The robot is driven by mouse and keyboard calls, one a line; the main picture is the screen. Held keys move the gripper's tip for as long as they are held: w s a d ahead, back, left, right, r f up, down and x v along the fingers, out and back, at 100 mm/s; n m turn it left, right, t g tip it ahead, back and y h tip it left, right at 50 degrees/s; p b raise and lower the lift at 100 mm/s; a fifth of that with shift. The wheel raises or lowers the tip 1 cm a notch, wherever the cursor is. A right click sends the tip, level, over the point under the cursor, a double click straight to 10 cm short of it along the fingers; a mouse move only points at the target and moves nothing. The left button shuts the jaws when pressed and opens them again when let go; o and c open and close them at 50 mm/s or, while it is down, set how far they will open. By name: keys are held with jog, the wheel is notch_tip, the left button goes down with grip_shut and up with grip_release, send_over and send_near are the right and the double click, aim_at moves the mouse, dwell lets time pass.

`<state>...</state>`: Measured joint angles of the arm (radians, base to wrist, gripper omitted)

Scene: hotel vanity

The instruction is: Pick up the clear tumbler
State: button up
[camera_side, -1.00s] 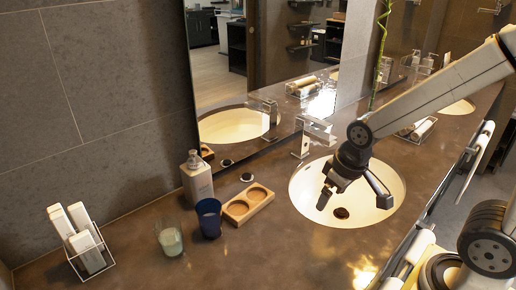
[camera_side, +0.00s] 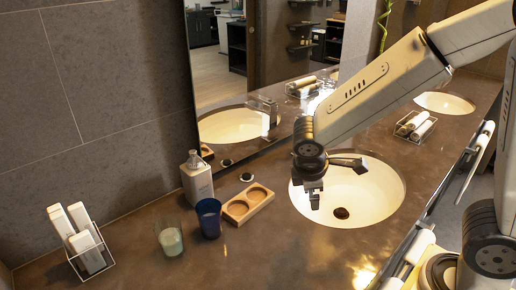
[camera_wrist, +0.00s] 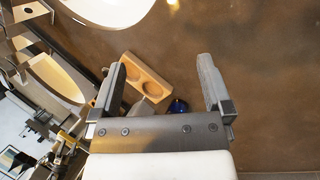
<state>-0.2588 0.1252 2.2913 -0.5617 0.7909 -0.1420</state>
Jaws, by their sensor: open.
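The clear tumbler (camera_side: 171,241) stands upright on the brown counter, with something whitish in its lower part. A dark blue tumbler (camera_side: 208,222) stands just to its right; it also shows partly in the wrist view (camera_wrist: 179,106), behind my gripper. My gripper (camera_side: 315,196) is over the near-left part of the sink, well to the right of both tumblers, pointing down. In the wrist view my gripper (camera_wrist: 162,65) is open with nothing held between its fingers. I cannot make out the clear tumbler in the wrist view.
A wooden holder with two round recesses (camera_side: 262,194) lies right of the blue tumbler. A soap bottle (camera_side: 197,181) stands behind the tumblers. A wire rack of white bottles (camera_side: 101,237) is at the left. The mirror rises behind. The counter in front of the tumblers is clear.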

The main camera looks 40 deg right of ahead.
jog(key=w+a+n+t+h, duration=0.3)
jog(key=w+a+n+h, duration=0.1)
jog(key=w+n, duration=0.25)
jog(key=r+n+t+y, duration=0.1)
jog(key=n+t+y, duration=0.2)
jog(key=n+t, duration=1.2)
send_over(173, 248)
jog(key=a+r+v, duration=0.1)
jog(key=v, duration=0.3)
jog(key=n+g, duration=0.2)
jog(key=shift+m, duration=0.35)
jog(key=f, duration=1.5)
jog(key=shift+s+d, duration=0.1)
jog(key=shift+d, duration=0.25)
jog(key=shift+x, duration=1.35)
jog(key=shift+d, duration=0.1)
